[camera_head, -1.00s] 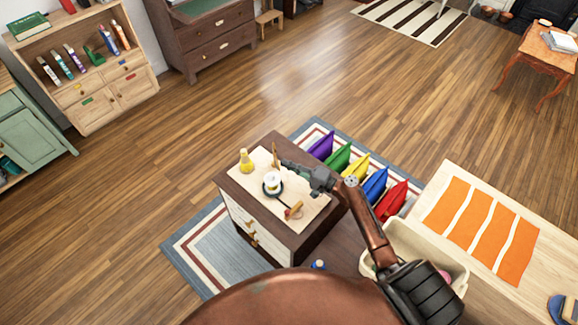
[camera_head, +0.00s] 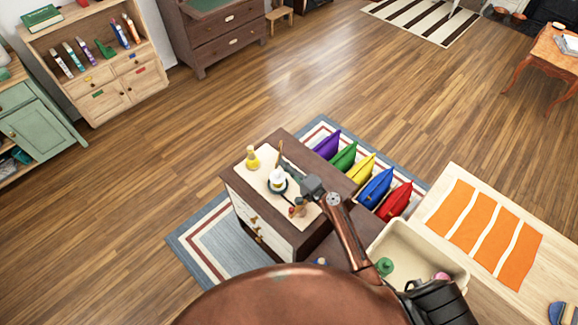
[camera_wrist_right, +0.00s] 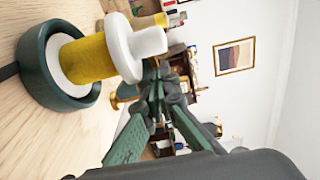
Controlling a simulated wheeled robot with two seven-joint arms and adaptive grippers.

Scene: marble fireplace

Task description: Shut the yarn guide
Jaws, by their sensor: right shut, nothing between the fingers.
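A spool with yellow yarn and a white top (camera_wrist_right: 90,60) stands in a dark green round dish (camera_wrist_right: 38,92) in the right wrist view. In the head view the spool (camera_head: 277,178) is small, on a pale board on the dark cabinet. A thin brown upright piece (camera_head: 280,148) stands behind it, and a small red-and-tan piece (camera_head: 297,210) lies in front. I cannot tell which part is the yarn guide. My right gripper (camera_head: 284,169) is shut and empty beside the spool; its fingers (camera_wrist_right: 157,88) also show in the wrist view. My left gripper is out of view.
A yellow bottle (camera_head: 253,158) stands at the board's back left corner. Several coloured cushions (camera_head: 375,188) stand right of the cabinet (camera_head: 283,228). A cream bin (camera_head: 440,248) holds green and pink things. A table with an orange striped cloth (camera_head: 461,210) is at the right.

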